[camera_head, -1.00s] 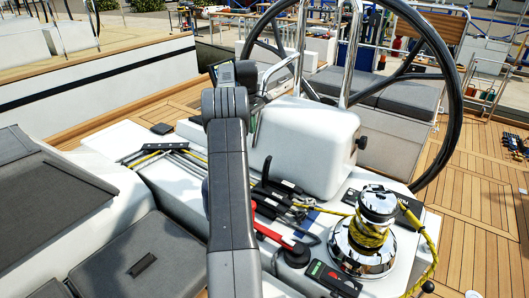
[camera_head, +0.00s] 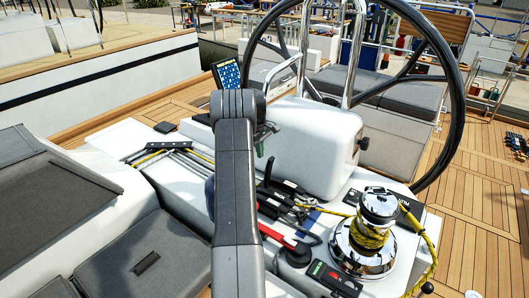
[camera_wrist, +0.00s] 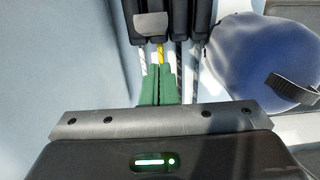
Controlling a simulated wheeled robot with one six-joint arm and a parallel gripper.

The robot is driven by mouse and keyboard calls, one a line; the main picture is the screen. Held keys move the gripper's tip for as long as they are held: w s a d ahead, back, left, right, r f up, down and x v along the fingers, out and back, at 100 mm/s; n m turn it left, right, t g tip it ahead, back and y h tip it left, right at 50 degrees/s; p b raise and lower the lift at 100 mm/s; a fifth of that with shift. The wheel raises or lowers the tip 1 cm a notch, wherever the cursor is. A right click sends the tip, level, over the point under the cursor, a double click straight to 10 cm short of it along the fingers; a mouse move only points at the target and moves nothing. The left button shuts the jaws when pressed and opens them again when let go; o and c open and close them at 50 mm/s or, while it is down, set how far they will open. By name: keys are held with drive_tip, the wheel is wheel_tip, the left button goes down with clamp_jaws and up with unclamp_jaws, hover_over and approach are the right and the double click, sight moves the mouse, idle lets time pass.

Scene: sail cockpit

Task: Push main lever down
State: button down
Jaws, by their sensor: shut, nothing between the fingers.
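A bank of black rope-clutch levers (camera_head: 287,187) sits on the white console, left of the winch. One black lever (camera_head: 267,171) stands raised; the others lie flat. I cannot read which one is the main lever. In the wrist view several black levers (camera_wrist: 179,18) lie side by side at the top, and one lever (camera_wrist: 154,22) looks raised towards the camera. My gripper (camera_wrist: 161,70) is shut and empty, its green fingers together below that lever, over the ropes. In the head view its green fingers (camera_head: 259,149) show just above the raised lever, partly hidden by my arm.
A chrome winch (camera_head: 366,235) with yellow rope stands right of the levers. The white pedestal (camera_head: 312,145) and black steering wheel (camera_head: 455,110) stand behind. A red handle (camera_head: 277,235) lies in front. A rounded blue object (camera_wrist: 255,55) is close right in the wrist view.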

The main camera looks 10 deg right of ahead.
drive_tip(key=shift+s+d+f, duration=0.15)
drive_tip(key=shift+s+d, duration=0.65)
drive_tip(key=shift+s, duration=0.1)
